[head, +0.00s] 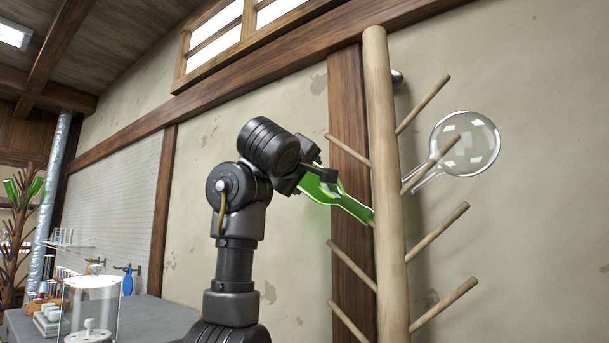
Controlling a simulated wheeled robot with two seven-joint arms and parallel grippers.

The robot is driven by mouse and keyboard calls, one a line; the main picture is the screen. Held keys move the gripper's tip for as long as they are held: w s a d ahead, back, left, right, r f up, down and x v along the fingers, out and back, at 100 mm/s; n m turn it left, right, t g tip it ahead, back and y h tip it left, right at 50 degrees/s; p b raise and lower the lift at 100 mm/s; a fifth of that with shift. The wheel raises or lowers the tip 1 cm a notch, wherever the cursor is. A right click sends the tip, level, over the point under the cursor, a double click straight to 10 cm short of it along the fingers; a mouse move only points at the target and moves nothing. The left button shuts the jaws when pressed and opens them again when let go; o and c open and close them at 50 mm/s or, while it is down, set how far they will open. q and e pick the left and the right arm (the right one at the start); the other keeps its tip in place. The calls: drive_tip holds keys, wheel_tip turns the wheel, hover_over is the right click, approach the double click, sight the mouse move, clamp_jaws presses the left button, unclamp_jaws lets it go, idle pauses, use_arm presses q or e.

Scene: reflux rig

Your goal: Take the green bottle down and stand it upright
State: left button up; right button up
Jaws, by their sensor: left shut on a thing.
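The green bottle (346,202) is translucent and sits tilted at the left side of the wooden peg rack (384,180). Its neck points down and right, and its mouth is close to the rack's post, at a left-hand peg. Whether the peg is still inside the neck I cannot tell. My left gripper (322,174) is shut on the bottle at its upper left end. The fingers hide part of the bottle's body. My right gripper is not in view.
A clear round flask (465,144) hangs on a right-hand peg. Several bare pegs stick out on both sides of the post. A grey bench (160,318) at lower left carries a glass cylinder (90,308). Another rack with green bottles (22,190) stands far left.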

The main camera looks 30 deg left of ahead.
use_arm(q)
drive_tip(key=shift+w+a+r+p, duration=0.25)
drive_tip(key=shift+a+r+p, duration=1.05)
drive_tip(key=shift+a, duration=0.25)
drive_tip(key=shift+w+a+r+p, duration=0.2)
drive_tip(key=shift+a+r+p, duration=0.85)
drive_tip(key=shift+a+r, duration=0.4)
drive_tip(key=shift+w+a+r+p, duration=0.15)
drive_tip(key=shift+a+r+p, duration=0.9)
drive_tip(key=shift+a, duration=0.25)
drive_tip(key=shift+w+a+r+p, duration=0.15)
drive_tip(key=shift+a+r+p, duration=0.8)
drive_tip(key=shift+a, duration=0.3)
drive_tip(key=shift+f, duration=0.15)
